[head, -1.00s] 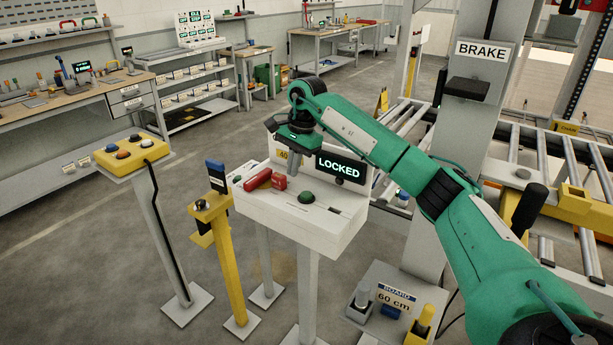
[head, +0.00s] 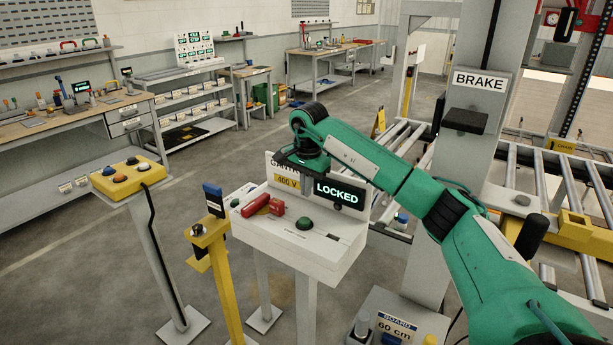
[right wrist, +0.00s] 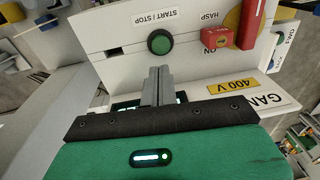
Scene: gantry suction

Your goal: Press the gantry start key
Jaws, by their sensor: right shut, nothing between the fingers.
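The gantry start key is a round green button (head: 304,223) on the white sloped panel (head: 285,240). In the right wrist view the green button (right wrist: 160,42) sits beside an upside-down "START STOP" label (right wrist: 155,16). My right gripper (right wrist: 159,72) is shut and empty. In that view its fingertips lie just below the button, and I see a small gap between them; I cannot tell their height over the panel. In the head view my right gripper (head: 297,160) is at the back of the panel, in front of the signs, its fingertips unclear. My left gripper is not in view.
A red hasp switch (head: 262,206) sits left of the button. A display (head: 337,192) reads "LOCKED" behind it. A yellow post (head: 216,240) and a yellow button box (head: 128,176) stand to the left. A grey column with a BRAKE sign (head: 479,81) and roller conveyors are at the right.

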